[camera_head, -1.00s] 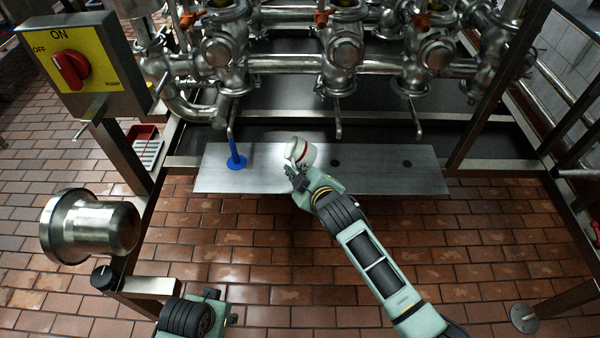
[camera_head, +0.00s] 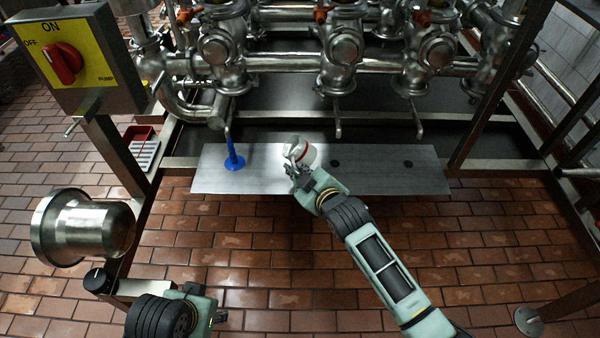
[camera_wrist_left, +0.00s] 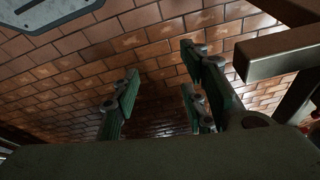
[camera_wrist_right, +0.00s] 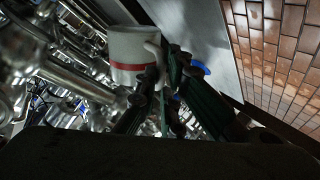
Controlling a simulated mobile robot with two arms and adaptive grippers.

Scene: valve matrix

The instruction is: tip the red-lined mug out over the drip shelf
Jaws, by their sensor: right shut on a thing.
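The red-lined mug (camera_head: 306,152), white with a red band, is held over the grey drip shelf (camera_head: 380,178), near its middle. It leans over on its side in the head view. My right gripper (camera_head: 294,172) is shut on the mug's handle side. In the right wrist view the mug (camera_wrist_right: 128,50) shows its white wall, red band and handle between my fingers (camera_wrist_right: 160,85); its inside is hidden there. My left gripper (camera_wrist_left: 155,100) is open and empty above the brick floor, far from the mug.
Steel valves and pipes (camera_head: 340,60) with downward spouts rise behind the shelf. A pump switch box (camera_head: 75,60) and a steel pot-shaped vessel (camera_head: 85,228) are at left. The shelf's right part is clear.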

